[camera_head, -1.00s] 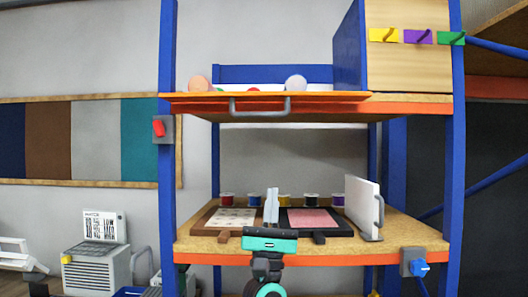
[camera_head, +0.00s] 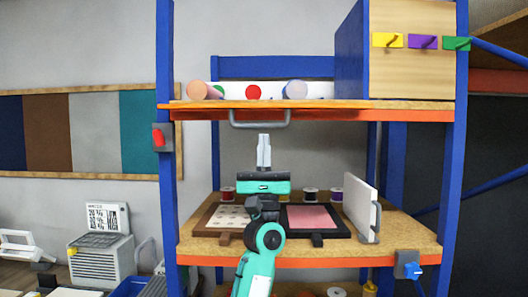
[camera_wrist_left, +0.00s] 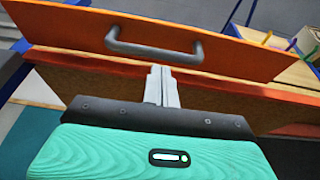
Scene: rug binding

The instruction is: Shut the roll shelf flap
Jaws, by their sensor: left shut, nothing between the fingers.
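The roll shelf flap (camera_head: 205,103) is down, sticking out nearly level from the upper shelf towards me, seen almost edge-on. Its grey bar handle (camera_head: 262,122) hangs on its underside. In the left wrist view the flap (camera_wrist_left: 235,60) is an orange board with the handle (camera_wrist_left: 155,48) on its face. My left gripper (camera_head: 264,138) is shut and empty, fingers pointing up, just below the handle in the head view. It also shows in the wrist view (camera_wrist_left: 161,72); I cannot tell whether it touches the flap. My right gripper is out of view.
Several rolls (camera_head: 253,92) lie on the upper shelf behind the flap. The lower shelf (camera_head: 200,250) holds two framed panels, spools and a white upright plate (camera_head: 361,205) with a handle. Blue posts (camera_head: 165,210) flank the shelves.

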